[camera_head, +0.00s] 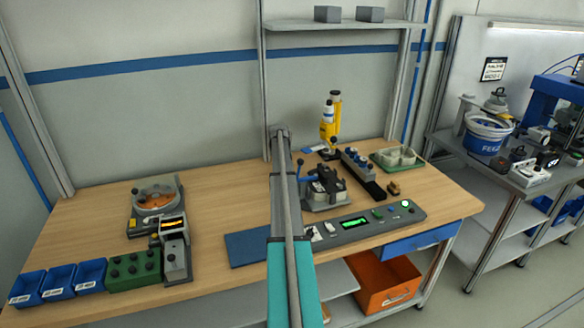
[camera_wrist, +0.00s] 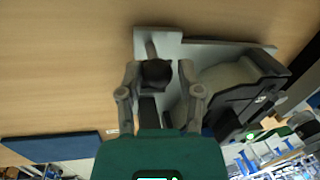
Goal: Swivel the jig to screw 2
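The jig (camera_head: 324,188) stands on the wooden bench just right of my arm in the head view. It is a grey base with a dark fixture on top and a lever with a dark knob (camera_head: 300,162) at its left. In the wrist view, the jig's grey plate and dark body (camera_wrist: 232,88) fill the middle and right. A black round knob (camera_wrist: 156,74) lies between the fingers of my gripper (camera_wrist: 158,78). The fingers are apart, with a visible gap to the knob on the right. My arm hides the gripper in the head view. No screw can be made out.
A control panel (camera_head: 358,226) with a lit green display lies in front of the jig, beside a blue mat (camera_head: 246,245). A black rack (camera_head: 362,172), a yellow bottle tool (camera_head: 328,125) and a tray (camera_head: 398,158) stand behind and right.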

